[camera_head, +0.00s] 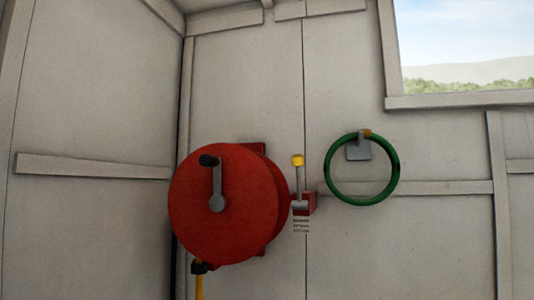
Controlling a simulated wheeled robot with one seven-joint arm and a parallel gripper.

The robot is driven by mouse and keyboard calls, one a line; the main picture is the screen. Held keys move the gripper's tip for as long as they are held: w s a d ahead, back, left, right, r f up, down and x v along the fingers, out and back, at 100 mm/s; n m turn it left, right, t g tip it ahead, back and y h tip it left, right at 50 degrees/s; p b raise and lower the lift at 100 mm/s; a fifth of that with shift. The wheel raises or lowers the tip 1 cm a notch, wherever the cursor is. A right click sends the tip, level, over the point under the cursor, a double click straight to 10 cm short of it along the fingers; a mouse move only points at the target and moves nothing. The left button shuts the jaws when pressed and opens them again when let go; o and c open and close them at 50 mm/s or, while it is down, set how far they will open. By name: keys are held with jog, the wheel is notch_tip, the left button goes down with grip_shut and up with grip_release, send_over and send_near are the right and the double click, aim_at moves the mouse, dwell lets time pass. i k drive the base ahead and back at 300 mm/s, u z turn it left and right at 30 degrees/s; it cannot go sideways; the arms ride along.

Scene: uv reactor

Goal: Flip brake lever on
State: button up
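The brake lever (299,181) stands to the right of a large red reel. It is a thin grey rod with a yellow knob (298,160) on top. The lever points straight up from a small red bracket (309,203), with a coil or striped label (301,224) just below. The red reel (240,225) is mounted on the wall and has a grey crank with a black handle (208,160) on its face. My gripper is not in this view.
A green ring (328,184) hangs from a grey wall hook (357,150) right of the lever. A yellow hose (199,285) hangs below the reel. Pale panelled walls meet in a corner at left. A window (465,45) is at upper right.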

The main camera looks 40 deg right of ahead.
aim_at(298, 161)
jog(key=k, duration=0.55)
jog(key=u, duration=1.1)
jog(key=i, duration=0.9)
jog(key=z, duration=3)
jog(key=i, duration=0.5)
jog(key=z, duration=0.1)
